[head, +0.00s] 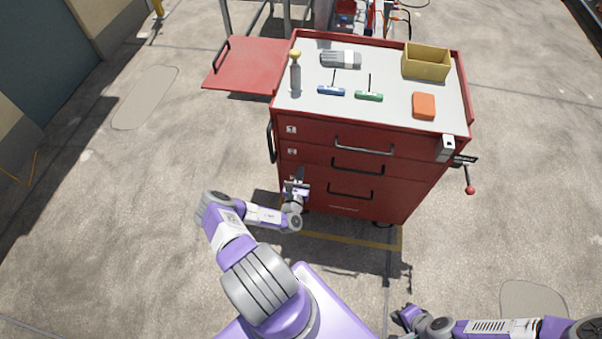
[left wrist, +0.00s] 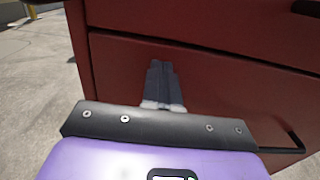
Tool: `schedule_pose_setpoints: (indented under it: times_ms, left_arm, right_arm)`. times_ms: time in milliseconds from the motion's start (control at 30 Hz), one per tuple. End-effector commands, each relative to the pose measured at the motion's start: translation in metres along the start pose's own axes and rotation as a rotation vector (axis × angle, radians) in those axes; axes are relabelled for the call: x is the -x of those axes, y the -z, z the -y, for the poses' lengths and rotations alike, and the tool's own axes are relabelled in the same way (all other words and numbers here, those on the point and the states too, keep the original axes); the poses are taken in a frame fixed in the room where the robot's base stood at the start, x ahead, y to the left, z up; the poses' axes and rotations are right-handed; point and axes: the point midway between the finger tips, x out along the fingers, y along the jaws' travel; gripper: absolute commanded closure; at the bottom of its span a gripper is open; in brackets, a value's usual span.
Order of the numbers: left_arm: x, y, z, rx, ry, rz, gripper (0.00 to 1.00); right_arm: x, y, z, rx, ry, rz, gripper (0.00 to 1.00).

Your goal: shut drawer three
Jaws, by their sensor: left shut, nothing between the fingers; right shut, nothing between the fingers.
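The red tool cart (head: 290,112) has stacked drawers with dark handles and number labels on the front. Drawer three (head: 388,198) is the lowest large one, its handle (head: 350,191) at mid-front. It looks flush or nearly so with the drawers above; I cannot tell whether a small gap remains. My left gripper (head: 299,178) is at the left part of drawer three's front. In the left wrist view its shut fingers (left wrist: 162,82) point at the red face (left wrist: 225,85), touching or very close, left of the handle (left wrist: 295,140). My right gripper (head: 402,314) is shut, low and away from the cart.
The cart top holds a yellow bin (head: 426,62), an orange block (head: 424,106), a grey roll (head: 341,59), a blue tool (head: 331,90), a green tool (head: 369,96) and an upright bottle (head: 295,72). A red side shelf (head: 246,64) sticks out left. Floor nearby is clear.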

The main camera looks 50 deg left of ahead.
Motion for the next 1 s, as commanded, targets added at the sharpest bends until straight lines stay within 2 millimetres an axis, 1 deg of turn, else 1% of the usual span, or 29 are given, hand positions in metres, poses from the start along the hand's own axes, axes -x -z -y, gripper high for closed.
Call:
schedule_pose_setpoints:
  times_ms: [33,167,300,400,500,600,700,1000]
  left_arm:
    - [0.007,-0.003,0.003,0.0,0.004,-0.004,1.0]
    - [0.031,-0.004,0.014,0.004,0.018,-0.009,1.0]
    - [0.068,-0.001,0.013,0.004,0.017,-0.011,1.0]
    - [0.09,-0.001,0.013,0.004,0.018,-0.011,1.0]
    - [0.108,0.0,0.013,0.004,0.019,-0.01,1.0]
    - [0.12,0.0,0.013,0.003,0.019,-0.009,1.0]
    - [0.128,0.001,0.013,0.003,0.019,-0.009,1.0]
    - [0.131,0.001,0.014,0.004,0.025,-0.008,1.0]
  right_arm:
    - [0.008,0.0,0.003,0.0,0.0,0.0,1.0]
    - [0.024,-0.001,0.009,0.0,0.0,0.0,1.0]
    - [0.031,-0.001,0.012,0.0,0.0,0.0,1.0]
    - [0.036,-0.002,0.013,0.0,0.0,0.0,1.0]
    - [0.039,-0.002,0.015,0.0,0.0,0.0,1.0]
    - [0.041,-0.002,0.015,0.0,0.0,0.0,1.0]
    - [0.042,-0.002,0.016,0.0,0.0,0.0,1.0]
    - [0.042,-0.002,0.016,0.0,0.0,0.0,1.0]
